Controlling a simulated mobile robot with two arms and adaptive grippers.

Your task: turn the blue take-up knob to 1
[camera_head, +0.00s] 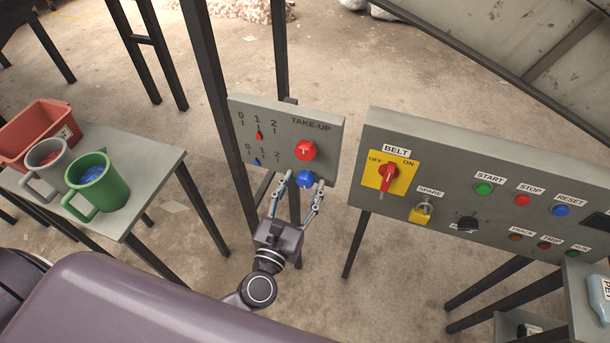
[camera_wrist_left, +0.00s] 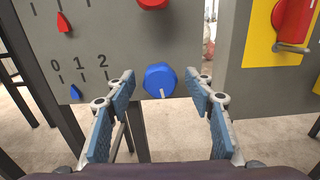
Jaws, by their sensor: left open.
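The blue take-up knob (camera_head: 305,179) sits low on the right of the grey TAKE-UP panel (camera_head: 327,141); in the left wrist view the knob (camera_wrist_left: 158,78) carries a pale line pointing downward. The lower scale reads 0, 1, 2, and its blue pointer (camera_wrist_left: 75,92) stands about midway between 0 and 1; it also shows in the head view (camera_head: 256,161). My left gripper (camera_head: 304,184) is open, one finger either side of the knob. In the left wrist view gaps show between the fingers and the knob. My right gripper is not in view.
A red knob (camera_head: 306,150) sits just above the blue one, with its own red pointer (camera_head: 259,135). The BELT control panel (camera_head: 454,153) stands close on the right. A table (camera_head: 144,151) with a green mug (camera_head: 109,190) stands to the left.

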